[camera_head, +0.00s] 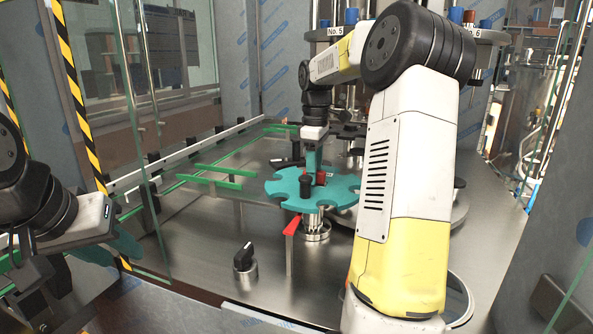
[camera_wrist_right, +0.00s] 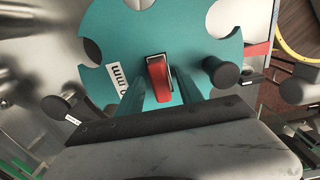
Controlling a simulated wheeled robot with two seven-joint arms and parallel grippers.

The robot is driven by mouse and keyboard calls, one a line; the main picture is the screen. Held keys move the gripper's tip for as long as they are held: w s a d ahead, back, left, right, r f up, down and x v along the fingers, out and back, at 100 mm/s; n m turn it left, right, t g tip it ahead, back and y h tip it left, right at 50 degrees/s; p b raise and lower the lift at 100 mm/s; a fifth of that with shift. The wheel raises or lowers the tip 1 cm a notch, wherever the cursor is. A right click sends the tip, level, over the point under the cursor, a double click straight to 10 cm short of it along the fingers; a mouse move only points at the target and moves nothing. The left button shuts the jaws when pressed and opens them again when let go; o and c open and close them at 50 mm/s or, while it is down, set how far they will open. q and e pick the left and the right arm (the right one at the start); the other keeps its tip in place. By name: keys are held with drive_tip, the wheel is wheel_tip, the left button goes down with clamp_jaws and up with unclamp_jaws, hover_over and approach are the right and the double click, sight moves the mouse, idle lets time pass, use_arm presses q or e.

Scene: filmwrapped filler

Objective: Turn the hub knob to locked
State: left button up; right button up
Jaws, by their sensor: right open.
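The hub knob, a red bar-shaped handle (camera_wrist_right: 157,80), stands near the middle of the teal star wheel (camera_wrist_right: 205,60) in the right wrist view. In the head view the red knob (camera_head: 321,178) shows small on top of the star wheel (camera_head: 340,190). My right gripper (camera_head: 314,163) points down over the wheel. In the wrist view its two teal fingers (camera_wrist_right: 162,90) are open, one on each side of the red knob; contact cannot be told. My left gripper (camera_head: 22,275) is at the far left edge, partly cut off, its jaw opening unclear.
A black rotary knob (camera_head: 245,257) and a red lever on a post (camera_head: 291,227) stand in front. Green guide rails (camera_head: 215,180) lie left. Clear panels stand at left.

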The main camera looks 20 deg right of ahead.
clamp_jaws()
drive_tip(key=shift+m, duration=0.4)
drive_tip(key=m, duration=0.3)
drive_tip(key=shift+m, duration=0.3)
drive_tip(key=m, duration=0.4)
drive_tip(key=shift+m, duration=0.3)
drive_tip(key=m, duration=0.4)
drive_tip(key=shift+m, duration=2.5)
